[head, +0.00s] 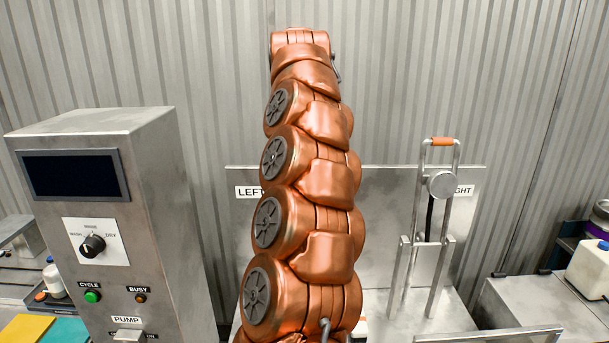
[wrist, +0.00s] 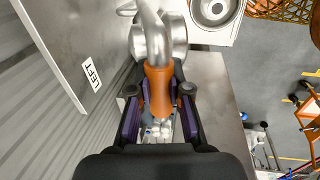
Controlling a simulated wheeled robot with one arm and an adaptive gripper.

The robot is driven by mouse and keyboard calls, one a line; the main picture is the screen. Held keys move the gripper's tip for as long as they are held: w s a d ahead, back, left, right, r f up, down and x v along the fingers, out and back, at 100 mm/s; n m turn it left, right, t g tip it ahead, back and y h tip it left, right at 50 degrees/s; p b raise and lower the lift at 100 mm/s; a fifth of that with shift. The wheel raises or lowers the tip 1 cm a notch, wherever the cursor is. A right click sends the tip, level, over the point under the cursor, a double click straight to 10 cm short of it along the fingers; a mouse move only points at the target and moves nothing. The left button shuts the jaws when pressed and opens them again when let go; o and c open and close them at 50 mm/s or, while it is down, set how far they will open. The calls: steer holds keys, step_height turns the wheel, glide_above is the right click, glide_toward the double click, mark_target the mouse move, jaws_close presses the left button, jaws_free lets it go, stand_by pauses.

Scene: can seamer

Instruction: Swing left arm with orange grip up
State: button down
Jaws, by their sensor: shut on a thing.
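In the wrist view the orange grip (wrist: 158,88) of the left arm lies between the two dark fingers of my gripper (wrist: 159,112), which is shut on it. The grey metal bar of the left arm (wrist: 150,18) runs from the grip toward the top of the view, beside a round metal part (wrist: 172,38). The "LEFT" label (wrist: 92,76) is on the panel at the left. In the head view my copper-coloured arm hides the gripper and the left arm; only part of the "LEFT" label (head: 249,191) shows beside it.
The right arm (head: 441,186) with its own orange grip (head: 442,141) stands upright in front of the steel back panel (head: 380,190). A control box (head: 160,200) with a knob and buttons stands at the left. A white jug (head: 590,268) is at the far right.

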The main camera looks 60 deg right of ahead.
steer(key=shift+w+d+r, duration=0.25)
steer(key=shift+w+r, duration=0.2)
steer(key=c, duration=1.6)
jaws_free()
steer(key=o, duration=0.4)
steer(key=shift+a, duration=0.25)
steer(key=shift+o, duration=0.5)
steer(key=shift+d, duration=0.15)
steer(key=shift+s, duration=0.1)
steer(key=shift+s+f, duration=0.1)
steer(key=shift+f, duration=0.05)
